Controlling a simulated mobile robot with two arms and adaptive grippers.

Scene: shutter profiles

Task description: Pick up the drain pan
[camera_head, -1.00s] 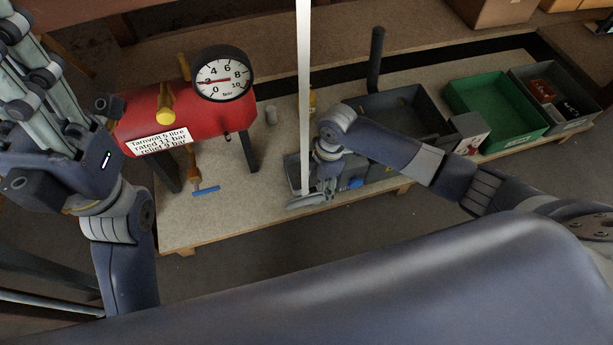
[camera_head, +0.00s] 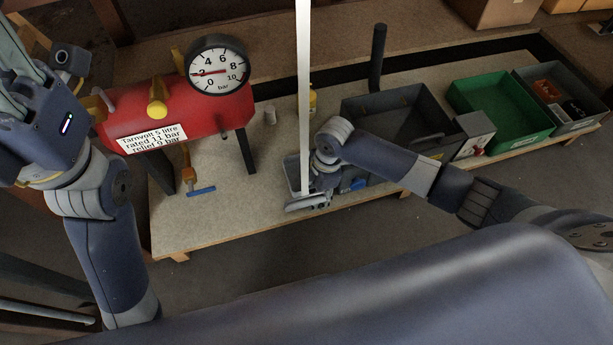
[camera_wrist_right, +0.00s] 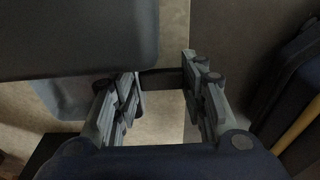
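A small grey pan, which I take for the drain pan (camera_head: 291,174), sits at the bench's front edge below the red tank's right side. A white post and my right arm partly hide it. My right gripper (camera_head: 308,201) is beside the pan, pointing down. In the right wrist view, its fingers (camera_wrist_right: 161,78) are apart, with a dark bar showing between them; I cannot tell whether they touch it. A grey-blue surface (camera_wrist_right: 62,98) lies left of the fingers, under a larger dark grey one. My left gripper is at the upper left, its fingers cut off by the frame.
A red tank (camera_head: 200,112) with a gauge (camera_head: 217,66) and a blue-handled valve (camera_head: 201,191) stands on the bench (camera_head: 230,212). A dark grey bin (camera_head: 430,90) and a green bin (camera_head: 510,115) stand to the right. The white post (camera_head: 304,90) crosses the middle.

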